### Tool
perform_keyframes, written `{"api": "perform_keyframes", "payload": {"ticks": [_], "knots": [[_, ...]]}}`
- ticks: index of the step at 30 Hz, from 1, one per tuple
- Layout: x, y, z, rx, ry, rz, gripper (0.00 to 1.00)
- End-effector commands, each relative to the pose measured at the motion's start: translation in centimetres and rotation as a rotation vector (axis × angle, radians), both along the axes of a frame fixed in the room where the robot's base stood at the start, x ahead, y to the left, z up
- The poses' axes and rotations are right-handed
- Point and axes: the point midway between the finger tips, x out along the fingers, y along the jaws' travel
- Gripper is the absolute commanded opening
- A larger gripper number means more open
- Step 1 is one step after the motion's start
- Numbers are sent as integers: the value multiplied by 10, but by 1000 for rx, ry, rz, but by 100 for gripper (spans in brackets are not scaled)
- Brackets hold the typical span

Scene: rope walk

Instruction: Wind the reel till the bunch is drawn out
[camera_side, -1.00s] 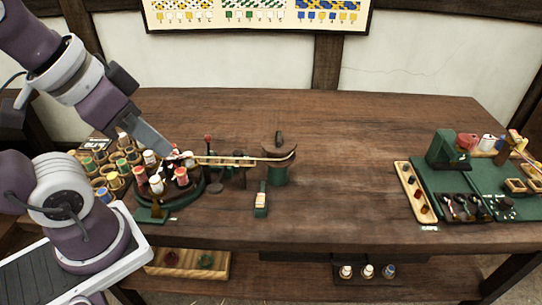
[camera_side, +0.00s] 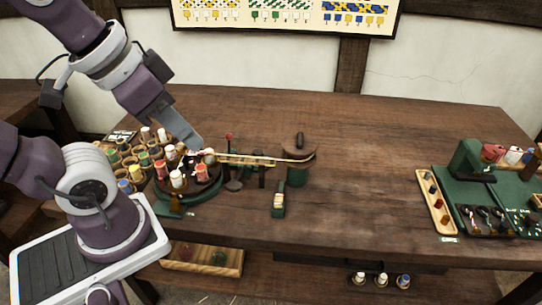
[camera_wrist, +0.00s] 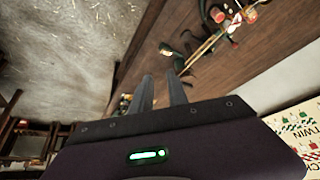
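The reel (camera_side: 297,174) stands near the middle of the table, a green body with a brown top and an upright dark knob (camera_side: 300,138). A pale bunch of strands (camera_side: 255,158) runs nearly level from the round green bobbin stand (camera_side: 190,195) at left to the reel. Red and white bobbins (camera_side: 177,178) stand on it. My gripper (camera_side: 199,147) is over the back of the bobbin stand, left of the reel and apart from its knob. In the wrist view its two fingers (camera_wrist: 162,82) are apart with nothing between them. The strands (camera_wrist: 207,45) show beyond them.
A red-tipped upright (camera_side: 229,146) stands between bobbin stand and reel. Crowded bobbin cups (camera_side: 125,165) are at left. A wooden tray (camera_side: 436,203) and green station are at right. Table between is clear.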

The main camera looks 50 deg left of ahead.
Motion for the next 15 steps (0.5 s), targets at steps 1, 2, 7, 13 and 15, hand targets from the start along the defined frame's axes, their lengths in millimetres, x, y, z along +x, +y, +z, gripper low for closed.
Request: {"api": "perform_keyframes", "payload": {"ticks": [1,2,7,13,15], "knots": [[15,2,7,21,25,-23,31],[28,3,12,40,47,-49,37],[137,19,23,154,207,-270,71],[261,52,-38,196,372,-551,78],[289,63,-67,192,410,-628,78]]}}
